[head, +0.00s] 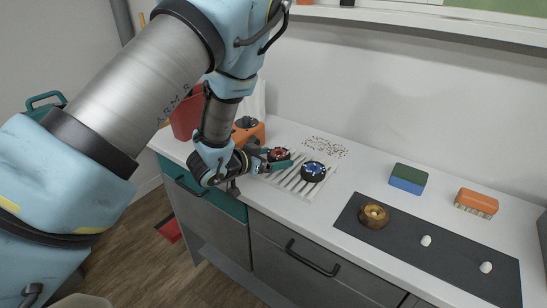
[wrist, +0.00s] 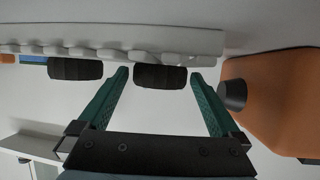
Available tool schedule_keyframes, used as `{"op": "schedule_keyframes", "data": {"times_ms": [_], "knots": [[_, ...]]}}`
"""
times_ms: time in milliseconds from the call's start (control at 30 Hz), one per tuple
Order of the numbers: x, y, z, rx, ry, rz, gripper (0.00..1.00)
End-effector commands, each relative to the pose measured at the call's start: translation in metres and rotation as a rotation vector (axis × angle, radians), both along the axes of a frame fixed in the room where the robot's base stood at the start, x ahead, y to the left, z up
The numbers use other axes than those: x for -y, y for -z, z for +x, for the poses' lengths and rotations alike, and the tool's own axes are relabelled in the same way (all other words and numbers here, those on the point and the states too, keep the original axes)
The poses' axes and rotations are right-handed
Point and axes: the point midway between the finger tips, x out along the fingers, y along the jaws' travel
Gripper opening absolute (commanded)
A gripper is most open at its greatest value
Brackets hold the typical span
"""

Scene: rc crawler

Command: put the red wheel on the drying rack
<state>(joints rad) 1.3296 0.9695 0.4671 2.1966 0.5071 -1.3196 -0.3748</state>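The red wheel (head: 278,154) has a black tire and red hub. It sits on the left end of the white slatted drying rack (head: 293,185), beside the blue wheel (head: 313,170). In the wrist view, the red wheel's dark tire (wrist: 160,77) rests against the rack (wrist: 205,45), between the green fingertips. My gripper (head: 274,161) is at the rack's left end. Its fingers (wrist: 160,75) are open, with a visible gap on each side of the tire. The blue wheel's tire (wrist: 75,69) is outside the fingers. The hub is hidden in the wrist view.
An orange object with a black knob (head: 248,131) stands close to my gripper; it looms beside one finger in the wrist view (wrist: 275,100). A red container (head: 186,115) is behind my arm. A dark mat (head: 455,256) holds a tan wheel (head: 374,215) and white pieces. Sponge-like blocks (head: 408,179) lie behind it.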

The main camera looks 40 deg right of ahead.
Motion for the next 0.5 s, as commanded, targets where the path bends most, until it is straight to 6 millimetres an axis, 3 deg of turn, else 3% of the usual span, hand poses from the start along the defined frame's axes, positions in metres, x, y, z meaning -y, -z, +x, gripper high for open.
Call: {"op": "schedule_keyframes", "data": {"times_ms": [300, 500], "knots": [[0.000, -0.005, 0.000, 0.000, 0.000, 0.000, 1.00], [-0.028, -0.012, -0.002, -0.001, -0.005, -0.001, 1.00]]}}
